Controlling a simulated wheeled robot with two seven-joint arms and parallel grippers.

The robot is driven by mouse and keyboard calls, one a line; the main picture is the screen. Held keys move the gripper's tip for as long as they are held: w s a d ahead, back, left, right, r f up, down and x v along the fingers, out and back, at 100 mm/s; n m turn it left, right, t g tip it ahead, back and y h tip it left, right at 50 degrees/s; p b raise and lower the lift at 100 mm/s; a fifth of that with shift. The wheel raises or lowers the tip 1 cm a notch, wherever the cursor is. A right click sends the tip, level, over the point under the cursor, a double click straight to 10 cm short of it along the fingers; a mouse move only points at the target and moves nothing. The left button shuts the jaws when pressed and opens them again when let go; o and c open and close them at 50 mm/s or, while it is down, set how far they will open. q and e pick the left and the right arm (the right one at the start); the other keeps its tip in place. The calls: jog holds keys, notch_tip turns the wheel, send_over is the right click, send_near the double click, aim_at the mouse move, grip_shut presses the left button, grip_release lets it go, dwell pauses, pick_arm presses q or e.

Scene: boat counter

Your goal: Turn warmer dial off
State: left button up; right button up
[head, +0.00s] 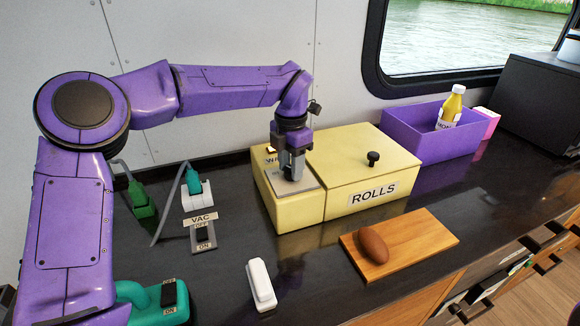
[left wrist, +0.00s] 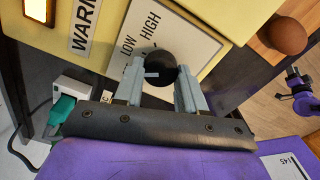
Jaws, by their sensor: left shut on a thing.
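The warmer is a pale yellow box labelled ROLLS (head: 330,215) on the dark counter. Its dial is a round black knob (left wrist: 160,67) with a white pointer mark, seen in the left wrist view on a plate (left wrist: 180,35) marked LOW and HIGH. My left gripper (head: 292,172) reaches down onto the box's left part; in the left wrist view its grey fingers (left wrist: 160,85) are shut on the dial, one on each side. The pointer points left in that view. In the head view the gripper hides the dial. A lit switch (left wrist: 38,10) sits beside the WARM label.
A wooden board (head: 420,242) with a brown roll (head: 373,246) lies in front of the warmer. A purple bin (head: 405,135) with a yellow bottle (head: 452,105) stands behind right. A VAC switch (head: 202,235), a teal plug (head: 192,178) and a white object (head: 261,284) are left.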

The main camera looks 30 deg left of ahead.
pick_arm(q)
jog(key=shift+r+n+b, duration=0.1)
jog(key=shift+n+b, duration=0.35)
jog(key=shift+n, duration=0.95)
jog(key=o, duration=1.1)
jog(key=shift+c, duration=0.2)
notch_tip(320, 180, up, 11)
jog(key=shift+f, duration=0.2)
jog(key=shift+w, duration=0.1)
